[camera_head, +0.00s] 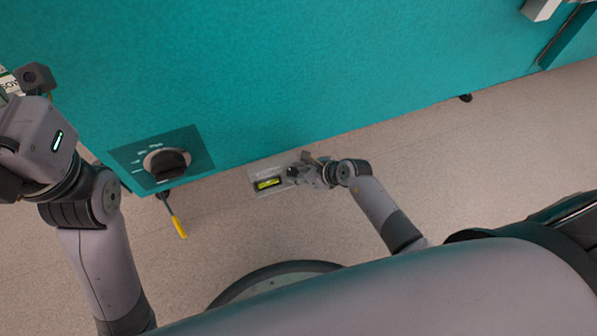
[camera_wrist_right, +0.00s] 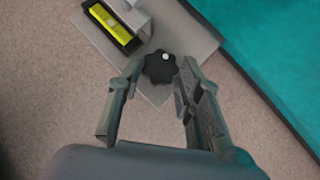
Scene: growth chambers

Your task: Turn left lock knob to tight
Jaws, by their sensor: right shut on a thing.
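The lock knob (camera_wrist_right: 160,67) is a small black lobed knob with a pale dot. In the right wrist view it sits between the fingertips of my right gripper (camera_wrist_right: 163,72), which is shut on it. It stands on a grey plate (camera_wrist_right: 196,45) beside a yellow level vial (camera_wrist_right: 108,22). In the head view my right gripper (camera_head: 298,172) is at the right end of that plate, and the knob is mostly hidden there. My left arm comes in at the left edge, and its gripper's fingertips are out of frame.
A teal chamber wall (camera_head: 300,70) rises just behind the plate. A large black dial (camera_head: 168,164) is on a dark panel at the left. A yellow-handled lever (camera_head: 178,226) hangs below it. The speckled floor (camera_head: 480,160) is clear at the right.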

